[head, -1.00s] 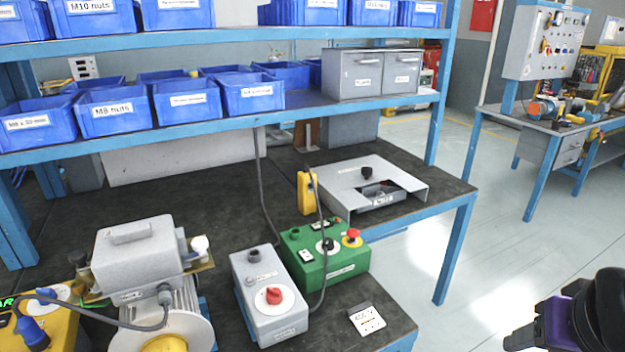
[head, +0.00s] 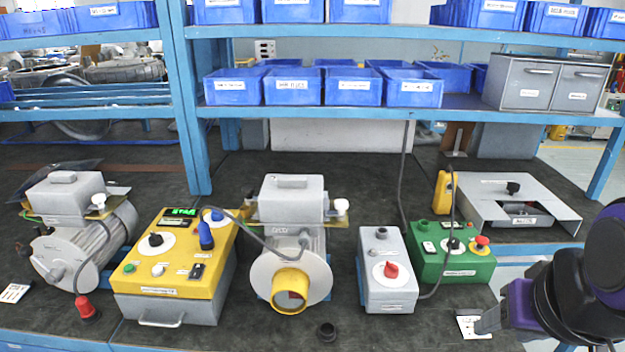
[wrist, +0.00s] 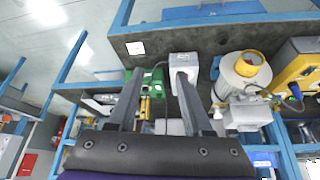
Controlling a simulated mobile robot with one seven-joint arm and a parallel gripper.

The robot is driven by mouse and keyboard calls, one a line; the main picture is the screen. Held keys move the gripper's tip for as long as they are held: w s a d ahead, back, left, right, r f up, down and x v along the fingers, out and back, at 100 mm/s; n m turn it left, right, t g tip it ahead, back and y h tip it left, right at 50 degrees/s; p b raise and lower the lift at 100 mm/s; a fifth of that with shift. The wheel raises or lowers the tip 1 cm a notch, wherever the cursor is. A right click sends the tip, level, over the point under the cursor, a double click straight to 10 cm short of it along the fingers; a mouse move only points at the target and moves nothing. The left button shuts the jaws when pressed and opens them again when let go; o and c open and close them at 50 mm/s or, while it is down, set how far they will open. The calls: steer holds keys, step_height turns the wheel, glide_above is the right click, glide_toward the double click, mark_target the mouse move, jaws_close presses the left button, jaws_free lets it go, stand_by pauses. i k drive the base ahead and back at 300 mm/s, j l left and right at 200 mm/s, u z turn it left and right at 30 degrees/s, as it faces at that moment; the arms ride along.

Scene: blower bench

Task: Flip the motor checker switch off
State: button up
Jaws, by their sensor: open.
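Labels are too small to read, so I cannot tell for sure which box is the motor checker. A yellow box (head: 172,262) with a lit green display, a black knob (head: 156,240), a blue plug and small switches stands left of centre. A cable links its plug to the middle blower motor (head: 290,235). A grey box (head: 388,282) has a red rotary knob (head: 391,270). A green box (head: 455,262) has a black knob and a red stop button. My gripper (wrist: 158,76) is open and empty, apart from the boxes; in the head view it shows at the lower right.
Another motor (head: 80,235) stands at the far left with a red plug by it. A grey metal housing (head: 545,205) lies at the back right. A shelf with blue bins (head: 352,86) runs above the bench. A loose cable hangs behind the grey and green boxes.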

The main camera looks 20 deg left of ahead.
mark_target(197, 271)
steer(key=u, duration=1.7)
